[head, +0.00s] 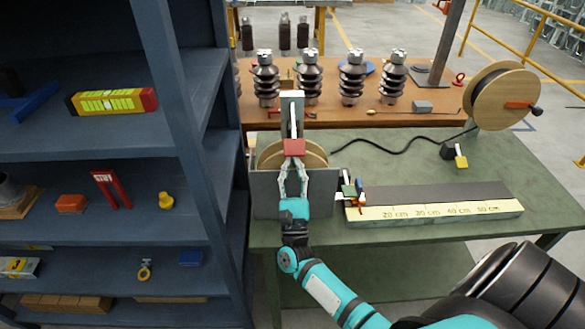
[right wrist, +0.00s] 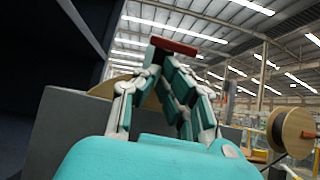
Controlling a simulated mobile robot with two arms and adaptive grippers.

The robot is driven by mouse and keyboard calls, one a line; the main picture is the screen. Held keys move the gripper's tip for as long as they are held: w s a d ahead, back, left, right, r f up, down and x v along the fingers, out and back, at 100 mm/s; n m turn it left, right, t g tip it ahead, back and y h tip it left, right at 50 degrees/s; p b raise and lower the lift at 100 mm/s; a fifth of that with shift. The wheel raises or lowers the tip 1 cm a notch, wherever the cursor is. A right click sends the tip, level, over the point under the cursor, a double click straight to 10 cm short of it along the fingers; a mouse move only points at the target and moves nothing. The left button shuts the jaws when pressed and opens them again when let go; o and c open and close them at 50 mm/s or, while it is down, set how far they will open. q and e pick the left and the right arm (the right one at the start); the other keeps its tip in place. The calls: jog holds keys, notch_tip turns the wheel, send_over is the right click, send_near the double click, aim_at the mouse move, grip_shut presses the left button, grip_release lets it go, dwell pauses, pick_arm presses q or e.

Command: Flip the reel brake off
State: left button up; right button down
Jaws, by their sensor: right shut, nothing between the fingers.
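A wooden reel (head: 316,155) stands behind a grey panel (head: 265,190) at the near left of the green table. A grey upright lever or post (head: 291,108) rises in front of it, with a red tab (head: 294,147) low on it. I take this tab to be the brake handle; its exact setting I cannot tell. My right gripper (head: 293,163) is shut and empty, its fingertips just below the red tab. In the right wrist view the red tab (right wrist: 174,46) sits right at the fingertips (right wrist: 165,68); whether they touch is unclear. My left gripper is not in view.
A dark shelf unit (head: 195,150) stands close on the left. A measuring board (head: 433,211) lies right of the reel. A second reel (head: 500,98) with an orange handle stands at the back right. Several insulators (head: 352,80) stand on the brown table behind.

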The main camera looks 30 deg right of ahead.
aim_at(292, 154)
jog(key=s+r, duration=0.1)
jog(key=r, duration=0.1)
jog(key=s+a+r, duration=0.1)
jog(key=r, duration=0.4)
jog(key=shift+s+a+b, duration=0.3)
jog(key=shift+s+a, duration=0.1)
jog(key=shift+f, duration=0.1)
